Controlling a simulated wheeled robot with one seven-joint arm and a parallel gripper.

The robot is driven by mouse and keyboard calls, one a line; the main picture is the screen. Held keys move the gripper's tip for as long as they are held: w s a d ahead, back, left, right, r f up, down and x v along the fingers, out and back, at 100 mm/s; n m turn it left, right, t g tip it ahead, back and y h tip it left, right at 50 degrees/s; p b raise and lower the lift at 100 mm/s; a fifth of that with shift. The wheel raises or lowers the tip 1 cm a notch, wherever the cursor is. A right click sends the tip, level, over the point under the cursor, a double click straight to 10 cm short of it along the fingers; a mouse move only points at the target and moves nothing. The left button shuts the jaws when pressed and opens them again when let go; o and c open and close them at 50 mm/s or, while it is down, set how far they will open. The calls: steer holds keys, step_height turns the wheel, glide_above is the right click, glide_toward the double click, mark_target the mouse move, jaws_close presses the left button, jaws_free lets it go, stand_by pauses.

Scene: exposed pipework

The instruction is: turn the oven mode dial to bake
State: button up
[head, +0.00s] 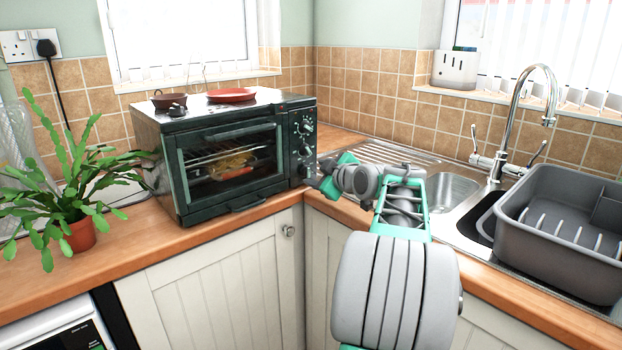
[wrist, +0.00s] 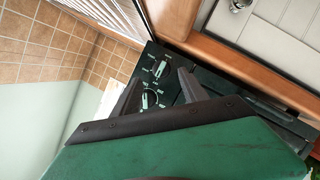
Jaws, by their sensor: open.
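The dark green toaster oven (head: 232,158) stands on the wooden worktop, its control panel a narrow strip at the right of its front. The panel holds several dials in a column, including an upper dial (head: 305,127); my gripper partly covers the lower end. My gripper (head: 316,180) is open beside the lower panel. In the wrist view its two dark fingers (wrist: 158,79) straddle the line of sight to one dial (wrist: 150,98), apparently empty. Another dial (wrist: 161,70) shows just past the fingertips. The dial labels are too small to read, so I cannot tell which is the mode dial.
A red plate (head: 231,95) and a brown pot (head: 170,100) sit on the oven. A potted plant (head: 80,236) stands left of it. The sink (head: 450,190), tap (head: 520,120) and grey dish rack (head: 560,225) are at the right.

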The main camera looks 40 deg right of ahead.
mark_target(309, 172)
steer(key=x, duration=0.4)
steer(key=shift+w+a+f, duration=0.1)
steer(key=shift+w, duration=0.15)
steer(key=shift+c, duration=0.5)
jaws_close()
steer(key=shift+s, duration=0.1)
